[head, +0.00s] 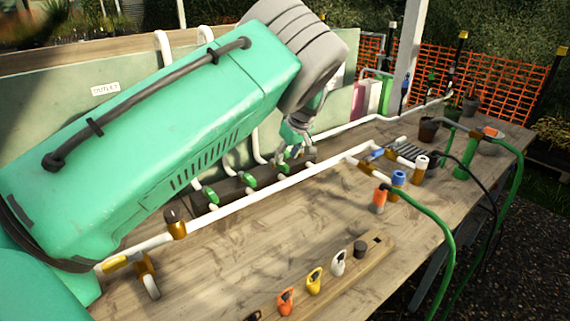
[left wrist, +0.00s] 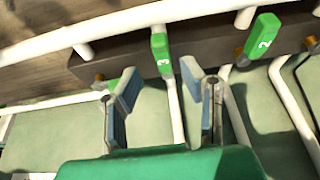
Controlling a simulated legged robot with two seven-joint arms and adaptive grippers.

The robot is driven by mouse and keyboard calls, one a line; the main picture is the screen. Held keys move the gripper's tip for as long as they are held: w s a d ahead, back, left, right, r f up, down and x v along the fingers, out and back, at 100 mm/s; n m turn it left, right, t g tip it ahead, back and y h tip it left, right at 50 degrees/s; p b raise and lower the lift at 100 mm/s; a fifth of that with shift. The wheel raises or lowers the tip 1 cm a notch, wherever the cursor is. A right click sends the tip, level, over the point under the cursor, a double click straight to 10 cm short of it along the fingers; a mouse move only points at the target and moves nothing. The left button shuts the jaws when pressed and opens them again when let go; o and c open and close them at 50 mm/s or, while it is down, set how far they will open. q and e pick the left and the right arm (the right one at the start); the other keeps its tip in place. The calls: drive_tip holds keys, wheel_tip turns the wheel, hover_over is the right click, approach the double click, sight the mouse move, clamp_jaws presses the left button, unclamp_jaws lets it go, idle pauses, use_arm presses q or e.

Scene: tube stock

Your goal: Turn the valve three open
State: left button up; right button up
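The valve three handle (left wrist: 160,52) is a green lever marked 3 on a dark block. In the left wrist view it lies roughly in line with its thin white pipe. My left gripper (left wrist: 160,82) is open, its two blue-grey fingers spread to either side of the handle's line, with a gap to it. In the head view my left gripper (head: 296,152) hangs over the rightmost visible green valve handle (head: 283,168). My right gripper is not in view.
The valve two handle (left wrist: 263,36) sits close by on the same block. A long white pipe (head: 262,188) runs in front of the valves. Colored tags (head: 314,281) on a wooden strip and hose fittings (head: 398,178) stand on the bench.

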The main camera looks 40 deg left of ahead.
use_arm(q)
drive_tip(key=v, duration=0.7)
drive_tip(key=shift+d, duration=0.25)
